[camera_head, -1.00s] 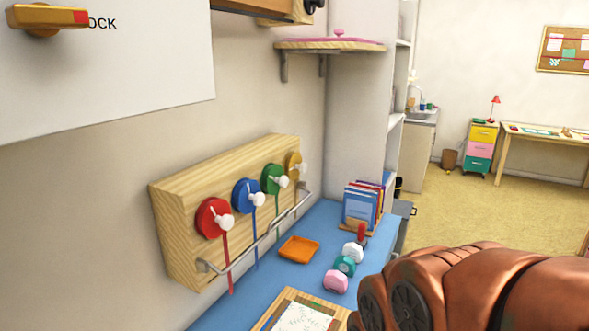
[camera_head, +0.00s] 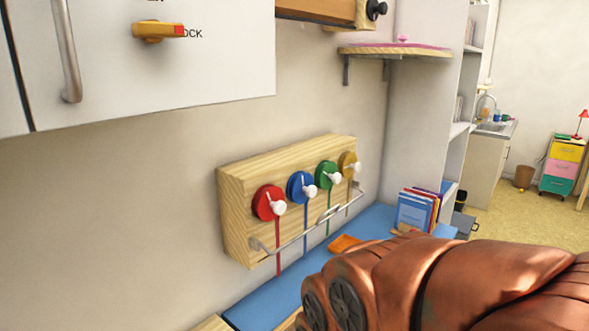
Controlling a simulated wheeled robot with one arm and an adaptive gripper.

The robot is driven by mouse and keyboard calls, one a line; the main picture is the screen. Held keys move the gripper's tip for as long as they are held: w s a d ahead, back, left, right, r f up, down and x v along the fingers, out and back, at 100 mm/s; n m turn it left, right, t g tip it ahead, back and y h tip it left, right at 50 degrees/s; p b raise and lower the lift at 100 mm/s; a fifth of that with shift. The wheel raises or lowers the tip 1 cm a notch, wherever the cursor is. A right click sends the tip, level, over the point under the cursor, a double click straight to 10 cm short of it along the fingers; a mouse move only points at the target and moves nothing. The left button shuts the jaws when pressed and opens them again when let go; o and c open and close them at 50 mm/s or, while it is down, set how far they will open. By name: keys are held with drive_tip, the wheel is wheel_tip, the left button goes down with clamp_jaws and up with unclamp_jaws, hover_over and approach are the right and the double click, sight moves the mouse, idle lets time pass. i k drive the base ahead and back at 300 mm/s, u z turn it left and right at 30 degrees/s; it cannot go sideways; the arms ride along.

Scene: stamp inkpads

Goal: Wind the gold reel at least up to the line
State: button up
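The gold reel (camera_head: 347,165) is the farthest, rightmost of the reels on a wooden board (camera_head: 236,214) fixed to the wall. It has a white knob (camera_head: 356,168), and a short gold ribbon hangs below it, partly hidden by the rail. A metal rail (camera_head: 300,233) runs along the front of the board; I cannot make out the line clearly. Red (camera_head: 266,203), blue (camera_head: 298,187) and green (camera_head: 325,175) reels sit to its left, with ribbons hanging down. My brown arm fills the lower right, apart from the board. My gripper is not in view.
Below the board is a blue worktop (camera_head: 265,300) with an orange tray (camera_head: 345,243) and upright books (camera_head: 416,210). A wall shelf (camera_head: 395,50) and a white cabinet (camera_head: 140,80) hang above. My arm hides much of the worktop.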

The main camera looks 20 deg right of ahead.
sight(348, 164)
drive_tip(key=u, duration=0.85)
drive_tip(key=k, duration=0.85)
drive_tip(key=z, duration=1.15)
drive_tip(key=i, duration=0.45)
drive_tip(key=z, duration=0.05)
